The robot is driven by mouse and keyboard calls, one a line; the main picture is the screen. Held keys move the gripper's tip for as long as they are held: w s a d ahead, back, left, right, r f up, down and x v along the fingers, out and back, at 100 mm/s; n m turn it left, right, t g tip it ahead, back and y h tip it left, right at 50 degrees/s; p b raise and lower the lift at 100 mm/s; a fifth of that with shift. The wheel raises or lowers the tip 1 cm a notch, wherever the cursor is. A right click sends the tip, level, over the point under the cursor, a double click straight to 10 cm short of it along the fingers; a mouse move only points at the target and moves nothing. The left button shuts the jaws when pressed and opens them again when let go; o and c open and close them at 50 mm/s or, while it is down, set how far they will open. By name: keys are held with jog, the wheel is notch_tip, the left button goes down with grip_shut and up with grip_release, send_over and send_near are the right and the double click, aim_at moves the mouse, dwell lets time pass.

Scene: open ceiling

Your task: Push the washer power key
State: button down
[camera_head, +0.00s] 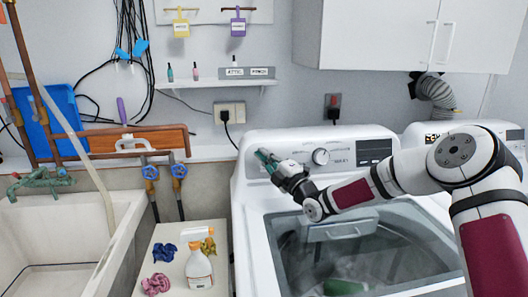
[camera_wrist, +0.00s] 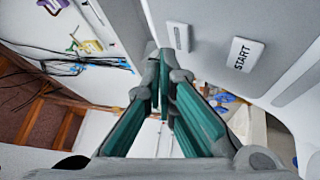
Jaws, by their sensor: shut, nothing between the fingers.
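The white washer (camera_head: 241,190) stands in the middle of the head view, with a round knob (camera_head: 321,156) and a dark display (camera_head: 374,151) on its panel. My gripper (camera_head: 262,157) is at the left part of this panel and hides what lies behind it. In the wrist view, the green fingers of my gripper (camera_wrist: 164,62) come together at the tips with nothing between them. A large key marked START (camera_wrist: 242,54) is right of the fingertips. A smaller, narrow key (camera_wrist: 178,37) is just above the tips; its marking is unreadable. Contact with it cannot be told.
A sink (camera_head: 120,235) is at the left. A small white stand (camera_head: 215,285) with a spray bottle (camera_head: 199,265) and crumpled cloths is beside the washer. A shelf (camera_head: 210,84) and a wall cabinet (camera_head: 375,35) are above. A second machine (camera_head: 415,130) is at the right.

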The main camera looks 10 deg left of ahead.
jog(key=s+p, duration=0.1)
jog(key=s+d+r+p, duration=0.1)
jog(key=s+p, duration=0.1)
jog(key=s+r+p, duration=0.1)
jog(key=s, duration=0.1)
jog(key=shift+s+d+p, duration=0.2)
jog(key=shift+d+p, duration=0.05)
jog(key=shift+p, duration=0.05)
dwell(0.5)
jog(key=s+d+r+m+g+h, duration=0.3)
jog(key=s+d+r+m+h, duration=0.2)
jog(key=s+d+m+h, duration=0.4)
jog(key=s+d+r+m+g+h, duration=0.2)
jog(key=s+d+r+m+h, duration=0.35)
jog(key=s+d, duration=0.7)
jog(key=s+d+f+m+g, duration=0.1)
jog(key=s+m, duration=0.5)
jog(key=s, duration=0.6)
jog(key=s+d+f+m+g, duration=0.1)
jog(key=s+d+m+g, duration=0.2)
jog(key=s, duration=1)
jog(key=d+m, duration=0.2)
jog(key=shift+f+m+g+h, duration=0.25)
jog(key=shift+m+g+h, duration=0.05)
jog(key=shift+m+h, duration=0.05)
